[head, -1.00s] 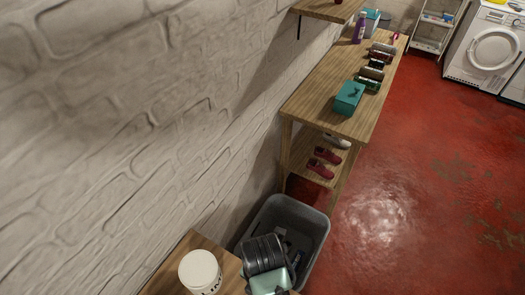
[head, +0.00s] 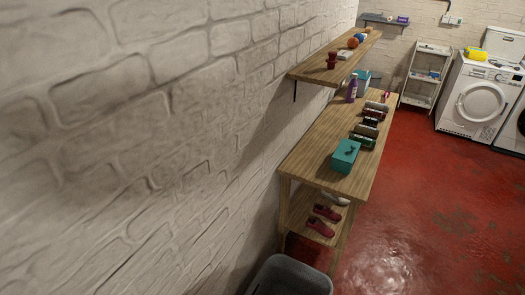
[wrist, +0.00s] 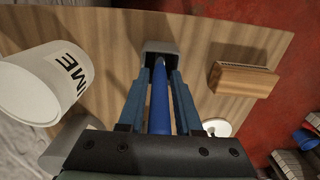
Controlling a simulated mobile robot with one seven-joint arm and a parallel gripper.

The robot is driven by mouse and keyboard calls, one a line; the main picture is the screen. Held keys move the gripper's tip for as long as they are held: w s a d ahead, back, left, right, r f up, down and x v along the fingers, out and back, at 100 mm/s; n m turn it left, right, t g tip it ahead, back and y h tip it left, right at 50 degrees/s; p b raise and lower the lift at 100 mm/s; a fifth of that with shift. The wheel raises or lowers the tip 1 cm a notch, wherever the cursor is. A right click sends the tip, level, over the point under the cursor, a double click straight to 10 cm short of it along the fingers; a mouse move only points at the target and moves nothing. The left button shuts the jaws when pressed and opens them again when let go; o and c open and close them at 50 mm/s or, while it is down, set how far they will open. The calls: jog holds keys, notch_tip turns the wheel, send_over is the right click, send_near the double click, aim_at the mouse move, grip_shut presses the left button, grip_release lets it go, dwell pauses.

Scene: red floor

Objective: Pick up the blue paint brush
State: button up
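In the wrist view, my gripper (wrist: 162,82) points over a wooden tabletop (wrist: 105,32). Its two blue fingers are closed in on either side of the long blue handle of the paint brush (wrist: 160,105). A grey block-like part (wrist: 161,46) shows at the far end of the handle, just past the fingertips; it looks like the brush's head, but I cannot tell for sure. The near end of the handle is hidden by my palm. Neither my gripper nor the brush is in the head view.
In the wrist view, a white tub (wrist: 42,82) is close on the left and a wooden-sided block (wrist: 244,78) lies right. The head view shows a grey bin (head: 290,276), a workbench (head: 318,150) with a teal box (head: 345,157), a shelf (head: 315,68) and open red floor (head: 425,190).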

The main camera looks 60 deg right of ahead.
grip_shut()
notch_tip(320, 180, up, 10)
jog(key=shift+r, duration=0.1)
dwell(0.5)
